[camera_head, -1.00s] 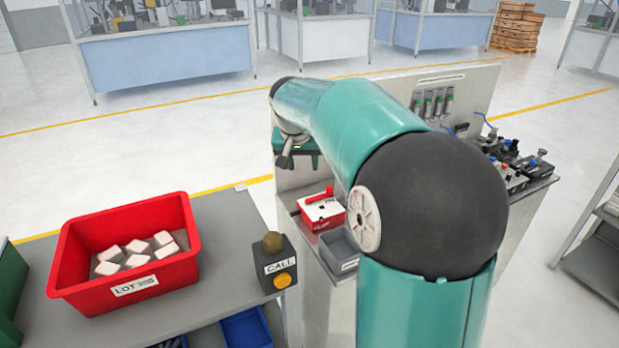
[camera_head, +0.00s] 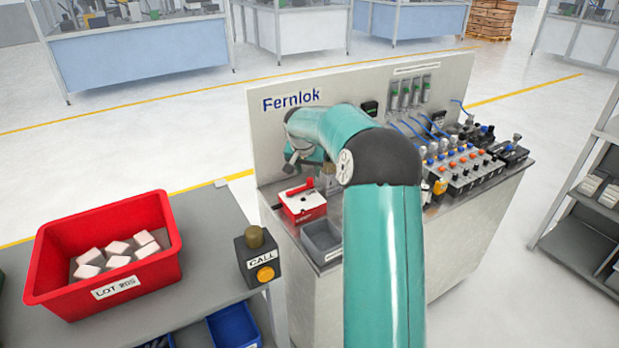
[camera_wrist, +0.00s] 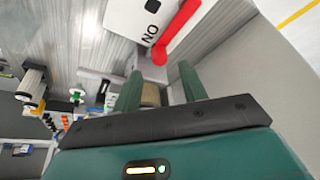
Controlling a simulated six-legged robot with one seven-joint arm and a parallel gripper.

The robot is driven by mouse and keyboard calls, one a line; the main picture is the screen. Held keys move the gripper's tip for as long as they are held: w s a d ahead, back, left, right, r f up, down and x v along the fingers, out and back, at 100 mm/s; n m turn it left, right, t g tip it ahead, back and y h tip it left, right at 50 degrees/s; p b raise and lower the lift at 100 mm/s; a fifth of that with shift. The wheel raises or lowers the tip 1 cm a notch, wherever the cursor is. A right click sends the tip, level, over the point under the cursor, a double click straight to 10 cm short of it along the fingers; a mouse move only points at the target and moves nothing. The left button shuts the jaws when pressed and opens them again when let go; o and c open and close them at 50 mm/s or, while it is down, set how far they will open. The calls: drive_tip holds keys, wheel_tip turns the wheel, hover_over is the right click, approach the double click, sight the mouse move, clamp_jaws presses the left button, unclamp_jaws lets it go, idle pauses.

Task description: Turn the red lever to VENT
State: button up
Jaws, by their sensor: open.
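The red lever (camera_head: 299,188) lies across the top of a small red-and-white box (camera_head: 303,204) on the metal bench at the Fernlok panel. No VENT mark can be read. My gripper (camera_wrist: 161,83) is open in the wrist view, its two green fingers apart. The lever is beyond the fingertips and not between them. In the head view my arm hides most of the gripper, which is just behind and above the box.
A grey bin (camera_head: 322,238) stands in front of the box. Valves and blue hoses (camera_head: 465,165) fill the bench's right side. A CALL button box (camera_head: 259,262) and a red LOT crate (camera_head: 172,262) of pale blocks stand on the left table.

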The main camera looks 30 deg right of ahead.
sight(310, 179)
drive_tip(key=x, duration=0.4)
drive_tip(key=shift+w+f, duration=0.1)
drive_tip(key=shift+f, duration=0.1)
clamp_jaws()
